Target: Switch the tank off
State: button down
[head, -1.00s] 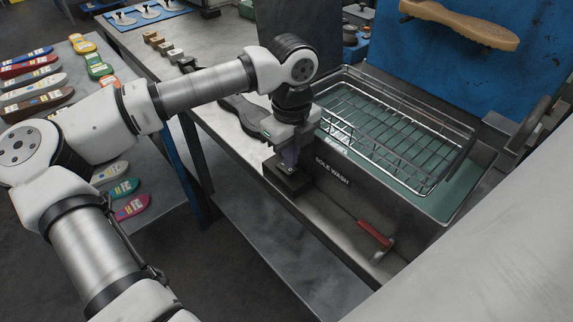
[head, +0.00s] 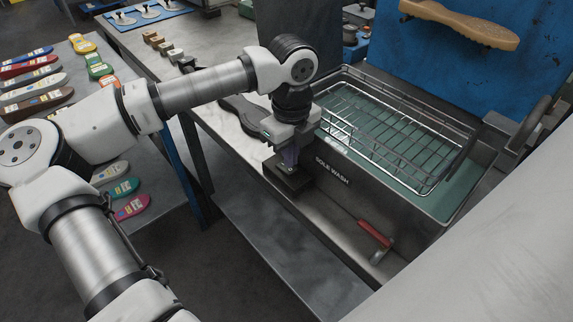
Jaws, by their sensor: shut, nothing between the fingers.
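The tank is a grey metal basin marked "SOLE WASH" (head: 333,171), with greenish liquid inside and a wire basket (head: 390,135) set in its top. A small dark box (head: 290,184) sits on the bench at the tank's front left corner. It may be the tank's switch, but its top is largely hidden by my gripper and its setting cannot be read. My gripper (head: 290,166) points down with its fingers shut and empty, right at the top of this box. I cannot tell whether the tips touch it.
A red-handled tool (head: 374,235) lies on the bench ledge in front of the tank. A dark sole (head: 243,113) lies behind my wrist. A blue panel (head: 480,70) with a tan sole (head: 460,23) stands behind the tank. Coloured soles lie on the left table.

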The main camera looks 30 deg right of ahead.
aim_at(291, 170)
jog(key=shift+f, duration=0.15)
notch_tip(291, 170, up, 7)
jog(key=p, duration=0.2)
jog(key=shift+p, duration=0.4)
dwell(0.3)
dwell(0.5)
